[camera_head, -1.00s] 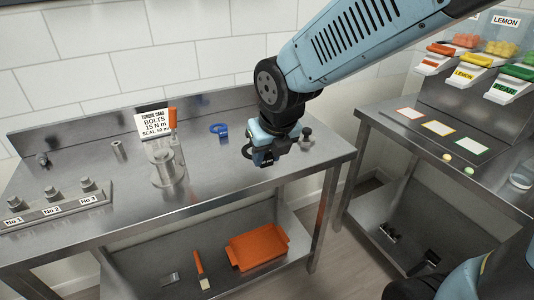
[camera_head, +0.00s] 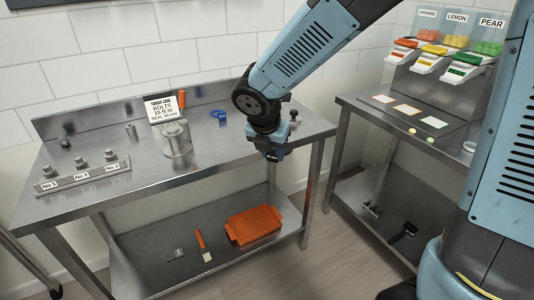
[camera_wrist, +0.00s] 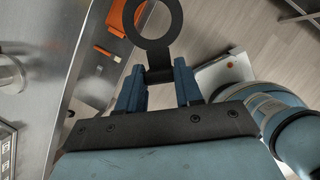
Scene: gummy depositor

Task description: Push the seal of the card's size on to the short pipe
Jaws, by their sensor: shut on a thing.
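My gripper (camera_head: 272,154) is shut on a flat black ring seal (camera_wrist: 153,44), gripping its tab between the two blue fingers (camera_wrist: 159,78) in the wrist view. The ring sticks out beyond the fingertips with nothing in its hole. The head view does not show the ring clearly. My gripper hangs near the front edge of the steel bench, right of a wide metal pipe-like cylinder (camera_head: 176,138). The card (camera_head: 161,108) stands behind that cylinder and reads bolts 15 N m, with a seal size that looks like 50 mm. A blue ring (camera_head: 219,115) lies farther back.
A rack (camera_head: 84,175) with bolts numbered 1 to 3 sits at the bench's left. A small metal cylinder (camera_head: 131,130) and a dark knobbed part (camera_head: 293,115) stand on the bench (camera_head: 225,150). An orange tray (camera_head: 254,224) lies on the lower shelf. A candy dispenser bench is right.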

